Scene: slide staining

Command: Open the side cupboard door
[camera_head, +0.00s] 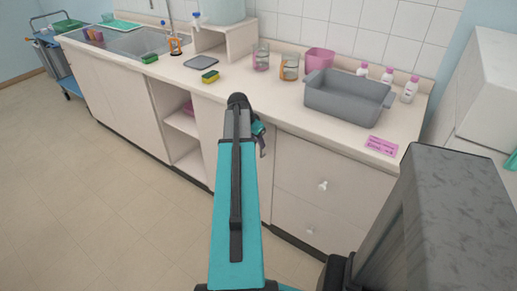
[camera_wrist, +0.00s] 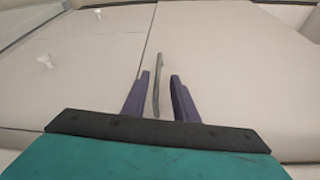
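The side cupboard door (camera_wrist: 225,65) is a plain pale panel that fills the right of the wrist view and looks closed. Its thin grey bar handle (camera_wrist: 158,85) stands near the seam with the neighbouring panels. My gripper (camera_wrist: 160,82) is open, with one dark finger on each side of the handle; a gap shows on both sides, and I cannot tell its depth. In the head view my teal arm covers most of the door (camera_head: 206,140), and the handle is hidden. My gripper's end shows only partly, beside the arm at the cabinet front.
Drawers (camera_head: 320,190) with white knobs are right of the door in the head view; open shelves (camera_head: 183,124) are left. The counter (camera_head: 235,92) above holds a grey basin (camera_head: 346,105), beakers (camera_head: 290,67), bottles and a sponge (camera_head: 210,77). The floor (camera_head: 90,200) in front is clear.

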